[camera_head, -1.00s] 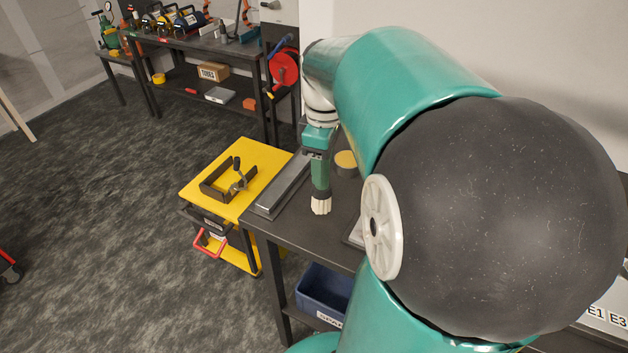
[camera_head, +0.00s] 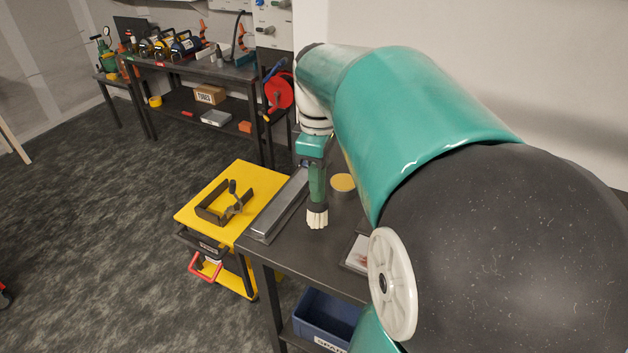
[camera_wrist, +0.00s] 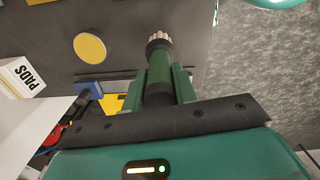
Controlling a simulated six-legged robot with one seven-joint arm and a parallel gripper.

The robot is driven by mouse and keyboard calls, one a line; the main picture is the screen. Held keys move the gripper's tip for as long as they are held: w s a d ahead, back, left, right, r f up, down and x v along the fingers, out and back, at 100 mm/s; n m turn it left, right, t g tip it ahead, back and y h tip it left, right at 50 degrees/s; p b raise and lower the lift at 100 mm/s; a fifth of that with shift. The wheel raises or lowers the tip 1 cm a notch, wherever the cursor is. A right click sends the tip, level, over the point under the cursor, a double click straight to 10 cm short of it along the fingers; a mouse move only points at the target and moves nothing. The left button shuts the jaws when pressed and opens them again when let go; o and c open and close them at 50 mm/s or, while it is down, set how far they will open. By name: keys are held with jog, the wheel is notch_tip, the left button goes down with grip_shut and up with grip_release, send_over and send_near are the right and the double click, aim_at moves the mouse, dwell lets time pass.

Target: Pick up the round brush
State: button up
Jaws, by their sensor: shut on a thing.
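The round brush (camera_head: 317,219) has pale bristles and a dark collar. It hangs upright, bristles down, over the dark bench top in the head view. My gripper (camera_head: 317,184) is shut on its handle from above. In the wrist view the brush (camera_wrist: 158,46) sticks out between the two green fingers of my gripper (camera_wrist: 159,84), its bristle end away from the palm. The upper part of the handle is hidden in the gripper. The bristles look clear of the bench, though the gap is hard to judge.
A grey metal tray (camera_head: 277,206) lies left of the brush on the bench (camera_head: 297,250). A round yellow-topped tin (camera_head: 343,183) stands behind it to the right. A yellow cart (camera_head: 197,216) holds a dark frame. A blue bin (camera_head: 322,318) sits below. A PADS box (camera_wrist: 19,78) shows in the wrist view.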

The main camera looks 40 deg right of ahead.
jog(key=s+a+r, duration=0.8)
jog(key=a+r, duration=0.1)
jog(key=a, duration=0.2)
jog(key=shift+r, duration=0.25)
jog(key=shift+s, duration=0.15)
dwell(1.1)
